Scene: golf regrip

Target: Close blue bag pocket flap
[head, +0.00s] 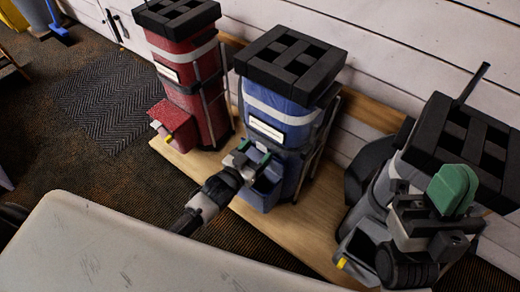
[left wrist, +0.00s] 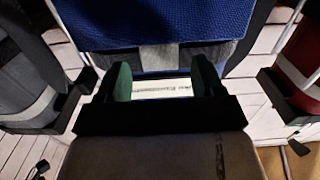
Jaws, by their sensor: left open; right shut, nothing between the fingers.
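The blue bag (head: 288,115) stands upright in the middle of the head view, with a white label (head: 266,130) on its front. Its pocket (head: 264,190) juts out low on the front. My left gripper (head: 252,156) is open just in front of the bag, above the pocket, and partly hides it. In the left wrist view a blue textured panel (left wrist: 150,22) fills the top, and the label shows between the green fingers (left wrist: 163,88). I cannot tell how far the flap is raised. My right gripper (head: 453,190) is shut and empty at the right, in front of the grey bag.
A red bag (head: 190,75) with a jutting pocket (head: 172,120) stands left of the blue bag. A grey bag (head: 382,190) stands at the right. All stand on a wooden platform (head: 318,235) by a white wall. A pale tabletop (head: 130,250) fills the lower left.

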